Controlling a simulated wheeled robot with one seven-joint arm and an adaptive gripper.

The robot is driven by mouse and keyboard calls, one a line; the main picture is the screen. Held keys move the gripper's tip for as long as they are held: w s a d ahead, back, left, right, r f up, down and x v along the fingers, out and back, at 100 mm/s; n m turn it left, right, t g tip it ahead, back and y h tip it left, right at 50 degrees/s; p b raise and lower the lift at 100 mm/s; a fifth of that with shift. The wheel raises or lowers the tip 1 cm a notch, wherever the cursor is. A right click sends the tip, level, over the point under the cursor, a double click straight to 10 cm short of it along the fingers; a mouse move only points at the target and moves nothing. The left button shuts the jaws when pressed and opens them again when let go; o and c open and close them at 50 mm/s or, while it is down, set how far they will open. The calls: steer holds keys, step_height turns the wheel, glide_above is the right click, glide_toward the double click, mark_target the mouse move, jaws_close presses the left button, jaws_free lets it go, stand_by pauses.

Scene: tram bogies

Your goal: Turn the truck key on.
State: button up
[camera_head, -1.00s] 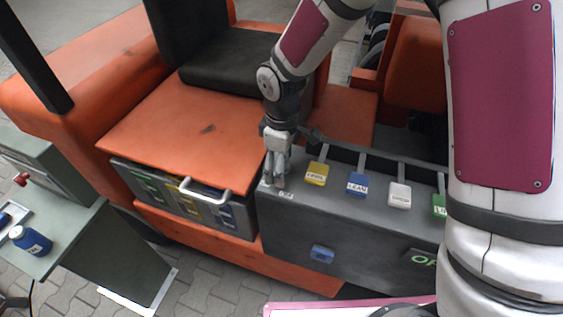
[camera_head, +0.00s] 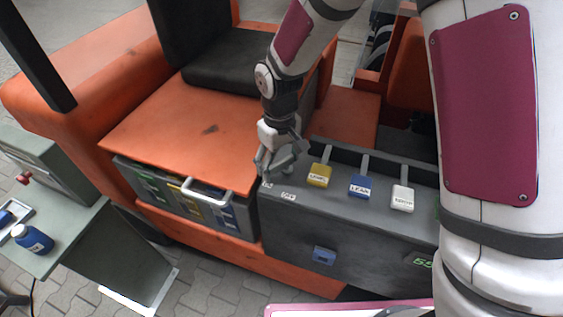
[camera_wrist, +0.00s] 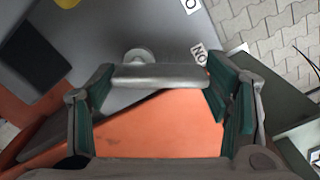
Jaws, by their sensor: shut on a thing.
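The truck key (camera_wrist: 160,76) is a grey bar with a round hub on the dark grey console (camera_head: 350,226). In the wrist view it lies between my two green-padded fingers, which are shut on its ends. My gripper (camera_head: 275,165) is at the console's left end, turned at an angle. The white ON label (camera_wrist: 199,54) is close to the bar's right end. The white OFF label (camera_head: 288,197) shows on the console top; in the wrist view it is cut off at the top edge. In the head view my fingers hide most of the key.
Yellow (camera_head: 319,175), blue (camera_head: 361,186) and white (camera_head: 402,197) tagged levers stand right of my gripper. The orange truck deck (camera_head: 185,130), with a white handle (camera_head: 206,192) at its front, is on the left. A green-grey bench with a blue bottle (camera_head: 33,239) is farther left.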

steer(key=m, duration=0.2)
steer(key=w+m, duration=0.1)
steer(key=m, duration=0.2)
steer(key=shift+a+p, duration=0.2)
steer(key=shift+p, duration=0.1)
steer(key=shift+m, duration=0.3)
steer(key=o, duration=1.1)
steer(key=shift+o, duration=0.2)
step_height(320, 180, up, 12)
